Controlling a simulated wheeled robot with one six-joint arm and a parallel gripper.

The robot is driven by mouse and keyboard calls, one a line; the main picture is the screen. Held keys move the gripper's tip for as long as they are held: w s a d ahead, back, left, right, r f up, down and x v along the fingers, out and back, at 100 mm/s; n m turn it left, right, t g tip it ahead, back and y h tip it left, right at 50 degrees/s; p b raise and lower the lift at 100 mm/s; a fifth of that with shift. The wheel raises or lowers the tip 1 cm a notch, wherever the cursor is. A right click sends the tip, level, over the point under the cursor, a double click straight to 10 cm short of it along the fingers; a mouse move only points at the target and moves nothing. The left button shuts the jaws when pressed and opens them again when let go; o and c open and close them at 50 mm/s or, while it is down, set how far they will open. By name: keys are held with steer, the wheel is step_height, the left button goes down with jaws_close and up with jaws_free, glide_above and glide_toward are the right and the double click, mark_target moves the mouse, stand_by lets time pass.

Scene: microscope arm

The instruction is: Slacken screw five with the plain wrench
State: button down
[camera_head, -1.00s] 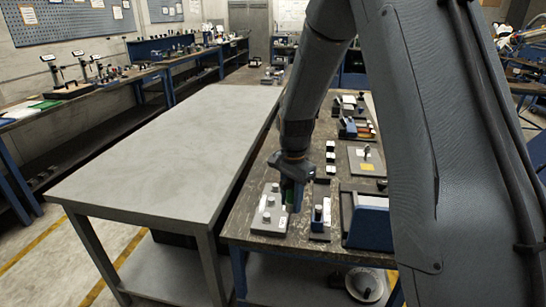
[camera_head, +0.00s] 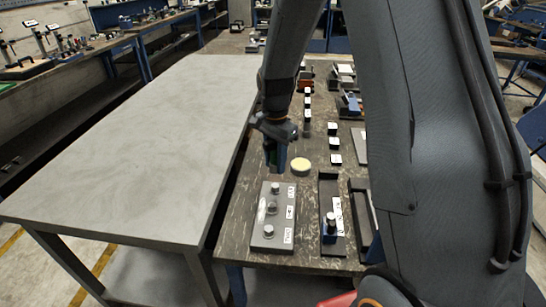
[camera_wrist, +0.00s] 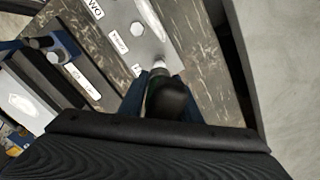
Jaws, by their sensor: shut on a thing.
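A grey plate (camera_head: 260,215) lies on the dark bench, with several pale screws and white labels along it. In the wrist view, a hex screw (camera_wrist: 137,28) stands on the plate. The label beside it (camera_wrist: 118,42) is too small to read surely, so I cannot tell which screw is five. My gripper (camera_head: 275,165) is over the plate's far end. In the wrist view its blue fingers are shut on a dark tool with a green band (camera_wrist: 168,98). The tool's tip is near the plate's end screw; contact is unclear. I cannot tell if it is the plain wrench.
A black holder (camera_head: 328,190) with an upright blue-collared tool (camera_head: 330,228) stands right of the plate. A round yellowish disc (camera_head: 300,166) lies behind it. Several small white-topped blocks stand farther back. A bare grey table (camera_head: 130,150) adjoins on the left.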

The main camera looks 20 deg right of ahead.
steer(key=shift+s+a+p, duration=0.1)
steer(key=shift+p, duration=0.2)
steer(key=b, duration=0.3)
glide_above(275, 186)
steer(key=shift+f, duration=2.55)
steer(key=shift+f, duration=1.6)
steer(key=n+p, duration=0.1)
steer(key=n, duration=0.3)
steer(key=shift+r+n, duration=0.1)
steer(key=shift+n, duration=0.4)
steer(key=n, duration=0.3)
steer(key=shift+p, duration=0.4)
